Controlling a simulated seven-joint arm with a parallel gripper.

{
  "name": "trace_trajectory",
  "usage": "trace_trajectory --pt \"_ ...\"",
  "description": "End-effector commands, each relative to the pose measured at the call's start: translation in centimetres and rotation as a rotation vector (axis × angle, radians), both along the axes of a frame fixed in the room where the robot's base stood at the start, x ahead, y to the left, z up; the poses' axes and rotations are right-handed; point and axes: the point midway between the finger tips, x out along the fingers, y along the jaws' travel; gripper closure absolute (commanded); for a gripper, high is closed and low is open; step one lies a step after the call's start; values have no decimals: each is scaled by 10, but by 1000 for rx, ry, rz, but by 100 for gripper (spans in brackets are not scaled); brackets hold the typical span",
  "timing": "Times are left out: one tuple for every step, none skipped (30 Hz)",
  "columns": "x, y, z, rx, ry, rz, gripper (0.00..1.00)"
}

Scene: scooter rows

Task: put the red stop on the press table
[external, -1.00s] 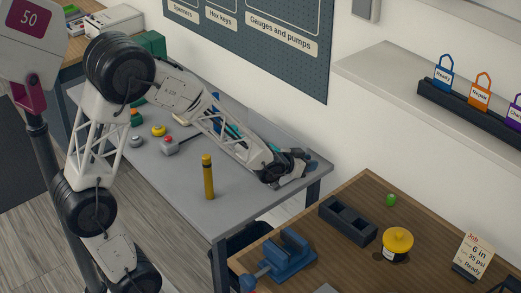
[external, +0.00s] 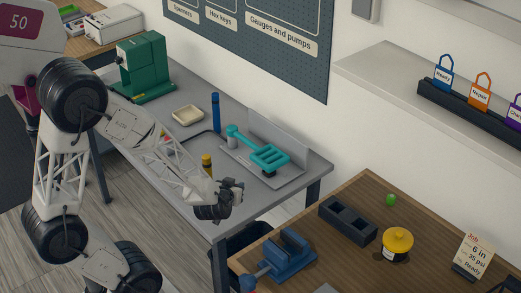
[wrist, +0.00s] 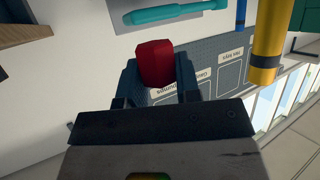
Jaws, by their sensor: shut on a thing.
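The red stop (wrist: 156,63) shows in the wrist view as a dark red, rounded block. My gripper (wrist: 157,72) is shut on it, with a dark finger on each side. In the external view my gripper (external: 236,188) hangs over the near edge of the grey press table (external: 195,98), just right of the yellow cylinder. The stop cannot be made out there. The green press (external: 142,68) stands at the table's far left end.
On the press table are a yellow cylinder (external: 207,162), a blue cylinder (external: 215,112), a cream dish (external: 188,115) and a teal slotted tool (external: 268,155) on a grey plate. A wooden bench (external: 350,255) with a blue vise (external: 288,255) stands at right.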

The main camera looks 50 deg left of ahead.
Motion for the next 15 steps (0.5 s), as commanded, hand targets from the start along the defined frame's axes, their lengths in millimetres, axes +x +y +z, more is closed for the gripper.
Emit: trace_trajectory --pt "-11 4 -5 -1 1 25 92" --pt "-17 7 -7 -1 0 40 92" --pt "-24 10 -10 0 0 59 92" --pt "-29 12 -12 -1 1 72 92" --pt "-33 13 -14 -1 0 84 92" --pt "-39 16 -16 0 0 96 92" --pt "-42 17 -18 0 0 107 92" --pt "-46 18 -20 0 0 116 92" --pt "-50 20 -21 0 0 125 92" --pt "-52 21 -22 -1 -1 131 92" --pt "-54 21 -23 -1 -1 137 92" --pt "-57 22 -25 -1 1 143 92" --pt "-58 23 -25 -1 0 147 92" --pt "-59 23 -26 0 1 149 92" --pt "-61 23 -27 0 1 152 92"
